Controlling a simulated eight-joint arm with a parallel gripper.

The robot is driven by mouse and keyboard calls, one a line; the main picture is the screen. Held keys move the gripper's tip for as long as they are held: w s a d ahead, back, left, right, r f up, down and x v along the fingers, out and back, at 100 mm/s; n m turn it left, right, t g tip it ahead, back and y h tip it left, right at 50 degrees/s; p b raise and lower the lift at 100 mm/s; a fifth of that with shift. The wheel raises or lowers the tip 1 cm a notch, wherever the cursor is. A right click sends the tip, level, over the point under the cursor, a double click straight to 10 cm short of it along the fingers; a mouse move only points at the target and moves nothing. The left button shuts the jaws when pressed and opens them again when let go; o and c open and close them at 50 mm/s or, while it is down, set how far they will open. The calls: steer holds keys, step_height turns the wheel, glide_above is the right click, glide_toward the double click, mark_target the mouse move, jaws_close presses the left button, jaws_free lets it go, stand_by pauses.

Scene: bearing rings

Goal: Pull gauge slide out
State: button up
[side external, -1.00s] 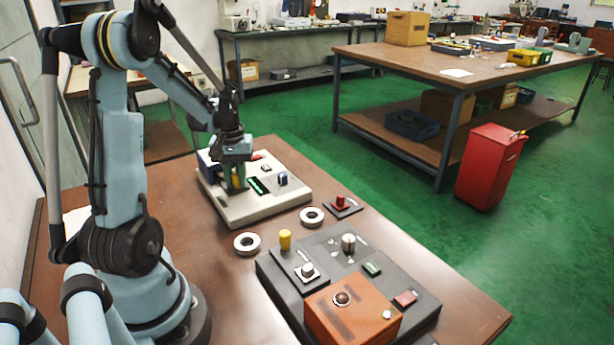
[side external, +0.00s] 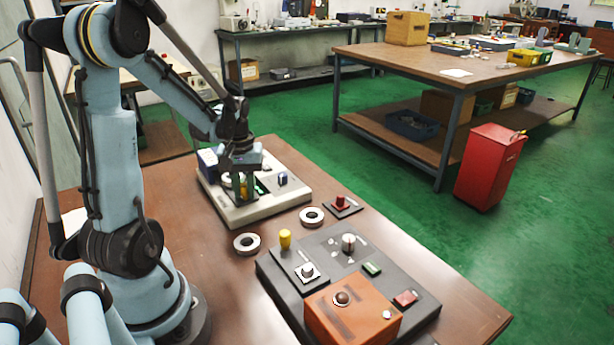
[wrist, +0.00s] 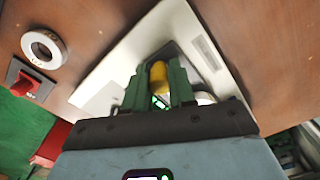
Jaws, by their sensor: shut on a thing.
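My gripper (side external: 245,190) is shut on a yellow knob (wrist: 158,77), which stands between its green fingers in the wrist view. The knob appears to be the handle of the gauge slide; the slide body is mostly hidden by the fingers. The gripper is low over the pale fixture plate (side external: 235,215) at the back of the bench. A dark blue block (side external: 208,162) stands on the plate's left side, and a small blue-and-white part (side external: 282,179) is on its right side. A pale round part (wrist: 205,98) shows beside the fingers in the wrist view.
Two metal rings (side external: 246,243) (side external: 312,217) lie on the brown bench in front of the plate. A red knob on a dark base (side external: 341,203) is to the right. A dark panel (side external: 320,243) with an orange box (side external: 352,312) and a yellow peg (side external: 285,239) fills the front.

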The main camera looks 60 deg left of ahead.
steer(key=shift+d, duration=2.2)
steer(key=o, duration=0.7)
steer(key=shift+a, duration=0.1)
steer(key=shift+r, duration=0.45)
step_height(320, 180, up, 6)
steer(key=shift+r, duration=0.1)
